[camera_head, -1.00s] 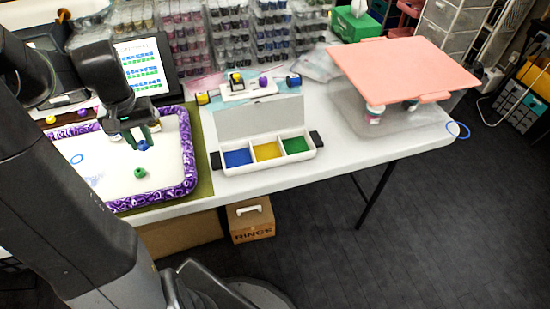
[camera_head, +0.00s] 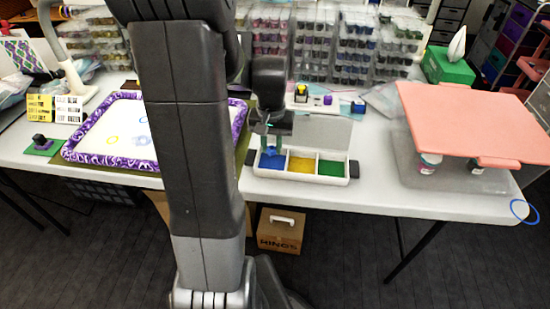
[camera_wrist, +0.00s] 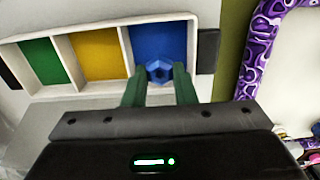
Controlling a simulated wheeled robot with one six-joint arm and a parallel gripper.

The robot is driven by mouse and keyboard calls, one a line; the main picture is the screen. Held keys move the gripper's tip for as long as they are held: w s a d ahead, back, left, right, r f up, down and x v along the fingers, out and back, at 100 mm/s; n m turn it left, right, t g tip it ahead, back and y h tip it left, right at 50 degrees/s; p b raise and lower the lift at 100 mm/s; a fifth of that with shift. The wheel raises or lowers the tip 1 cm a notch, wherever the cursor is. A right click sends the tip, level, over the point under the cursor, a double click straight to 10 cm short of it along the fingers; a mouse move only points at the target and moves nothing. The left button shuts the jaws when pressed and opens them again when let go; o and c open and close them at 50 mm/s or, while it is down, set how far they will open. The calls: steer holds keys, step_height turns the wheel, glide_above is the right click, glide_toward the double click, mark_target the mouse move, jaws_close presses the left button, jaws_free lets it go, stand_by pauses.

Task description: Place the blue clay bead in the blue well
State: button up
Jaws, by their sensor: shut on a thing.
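The blue clay bead (camera_wrist: 159,70) is held between the green fingertips of my gripper (camera_wrist: 160,84) in the wrist view. In the head view the bead (camera_head: 270,151) shows small under my gripper (camera_head: 271,145), over the blue well. The blue well (camera_wrist: 158,42) is the end compartment of the white three-well tray, beside the yellow well (camera_wrist: 98,52) and the green well (camera_wrist: 42,60). In the head view the blue well (camera_head: 272,163) is at the left end. I cannot tell whether the bead touches its floor.
The purple-rimmed tray (camera_head: 110,160) lies left of the wells, partly hidden by my arm. A pink board (camera_head: 475,118) on a clear bin stands at the right. Bead jars (camera_head: 310,45) line the back. Bare table lies between the wells and the bin.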

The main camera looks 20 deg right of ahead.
mark_target(272, 164)
steer(key=shift+f, duration=2.15)
steer(key=shift+b, duration=0.3)
steer(key=shift+f, duration=0.25)
steer(key=o, duration=1)
steer(key=shift+r, duration=0.1)
steer(key=shift+c, duration=0.2)
step_height(272, 164, up, 12)
steer(key=p, duration=0.1)
steer(key=shift+r+p, duration=0.2)
steer(key=shift+p, duration=0.2)
